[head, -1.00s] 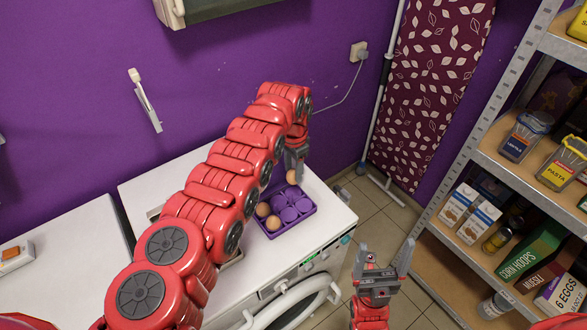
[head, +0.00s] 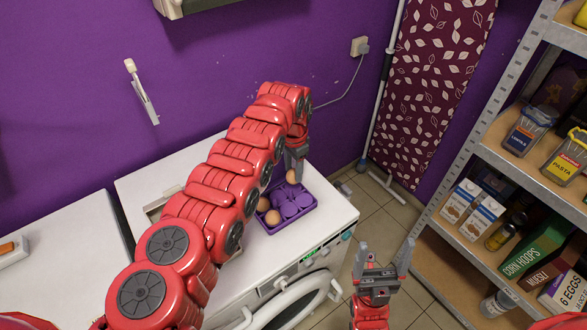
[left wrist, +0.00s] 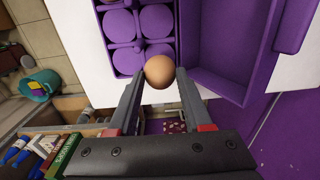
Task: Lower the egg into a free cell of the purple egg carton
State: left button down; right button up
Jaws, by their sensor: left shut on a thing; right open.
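The purple egg carton (head: 271,228) lies open on top of the white washing machine, and its cells and lid also show in the left wrist view (left wrist: 220,75). My left gripper (head: 296,165) is shut on a brown egg (left wrist: 159,71) and holds it at the carton's far edge; I cannot tell the height of the egg over the cells. The held egg is partly hidden in the head view (head: 291,176). Two other brown eggs (head: 272,218) sit in the carton's near left part, and several cells look empty. My right gripper (head: 381,255) is open and empty, to the right of the machine.
The washing machine (head: 322,219) has a bare strip right of the carton. A metal shelf (head: 470,165) with groceries stands at the right. A covered ironing board (head: 425,90) leans by the purple wall. Open tiled floor lies between machine and shelf.

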aim_at(293, 180)
pick_arm(q)
jog(key=shift+f+b, duration=2.3)
jog(key=shift+f, duration=0.2)
dwell(0.8)
jog(key=shift+c, duration=1.3)
grip_release()
